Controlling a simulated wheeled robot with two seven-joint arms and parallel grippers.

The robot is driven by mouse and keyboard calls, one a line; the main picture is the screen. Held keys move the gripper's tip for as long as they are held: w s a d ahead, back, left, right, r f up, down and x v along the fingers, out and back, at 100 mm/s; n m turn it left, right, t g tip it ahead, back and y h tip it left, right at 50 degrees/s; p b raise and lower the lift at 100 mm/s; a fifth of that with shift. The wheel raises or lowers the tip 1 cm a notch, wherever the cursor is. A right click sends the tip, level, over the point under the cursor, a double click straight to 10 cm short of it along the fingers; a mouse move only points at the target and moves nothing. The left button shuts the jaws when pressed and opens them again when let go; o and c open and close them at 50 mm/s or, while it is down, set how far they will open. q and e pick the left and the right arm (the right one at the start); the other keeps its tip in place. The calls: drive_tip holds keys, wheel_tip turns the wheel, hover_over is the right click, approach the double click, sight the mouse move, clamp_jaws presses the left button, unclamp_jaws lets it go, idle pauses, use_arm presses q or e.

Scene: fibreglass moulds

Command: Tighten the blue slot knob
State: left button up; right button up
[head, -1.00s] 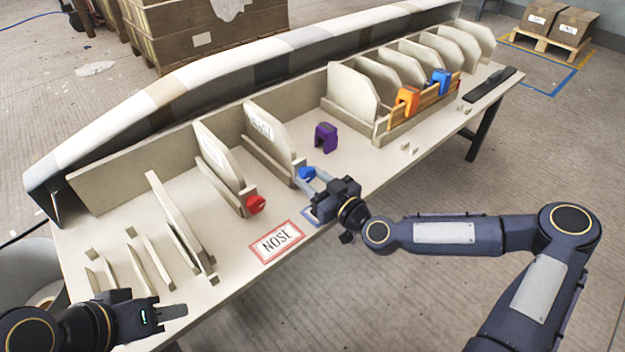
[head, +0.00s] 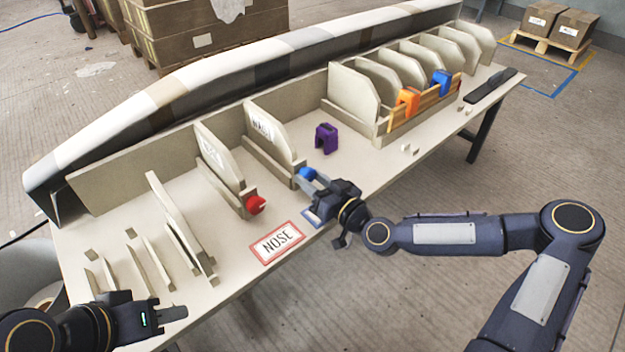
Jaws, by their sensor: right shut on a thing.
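The blue slot knob (head: 307,174) is at the front end of a slot that holds an upright cream rib panel (head: 268,135). My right gripper (head: 311,180) reaches in from the right and is shut on the blue knob. The knob is partly hidden by the fingers. My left gripper (head: 172,314) is low at the left, over the front left of the table (head: 225,264), away from the knob. Its fingers overlap in this view, so I cannot tell whether it is open or shut.
A red knob (head: 255,205) sits on the neighbouring slot to the left. A purple clamp (head: 326,138) stands on the table behind. Orange (head: 407,101) and blue (head: 440,82) clamps sit on a wooden rack at right. A NOSE label (head: 277,241) lies near the front edge.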

drive_tip(key=o, duration=1)
drive_tip(key=p+v, duration=0.2)
drive_tip(key=v, duration=0.5)
drive_tip(key=shift+s+d, duration=0.25)
drive_tip(key=shift+s, duration=0.05)
